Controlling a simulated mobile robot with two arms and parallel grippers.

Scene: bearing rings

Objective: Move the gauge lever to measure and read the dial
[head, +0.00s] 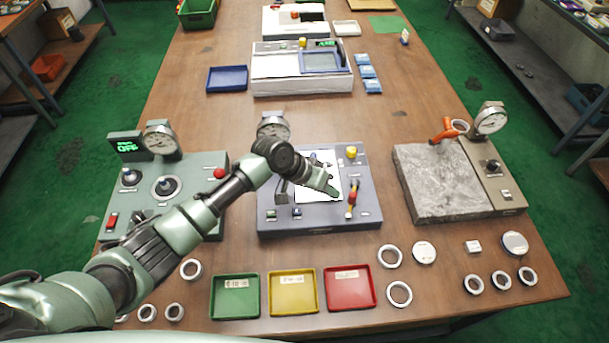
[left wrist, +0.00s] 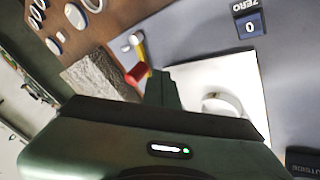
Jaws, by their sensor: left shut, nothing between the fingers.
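The gauge (head: 262,222) is a blue-grey bench unit in the middle of the table. Its round dial (head: 272,124) at the back is partly hidden by my wrist, and its reading is too small to tell. The lever (head: 351,203), red and yellow, is on the gauge's right side; its red knob also shows in the left wrist view (left wrist: 137,74). My left gripper (head: 334,191) is shut and empty over the gauge, just left of the lever; contact cannot be told. A ring (left wrist: 222,103) lies on the gauge's white plate. My right gripper is not in view.
Green, yellow and red trays (head: 349,308) stand along the front edge. Loose rings and discs (head: 390,256) lie to their right. A stone block (head: 437,201) with another dial is at right; a control unit (head: 190,215) is at left.

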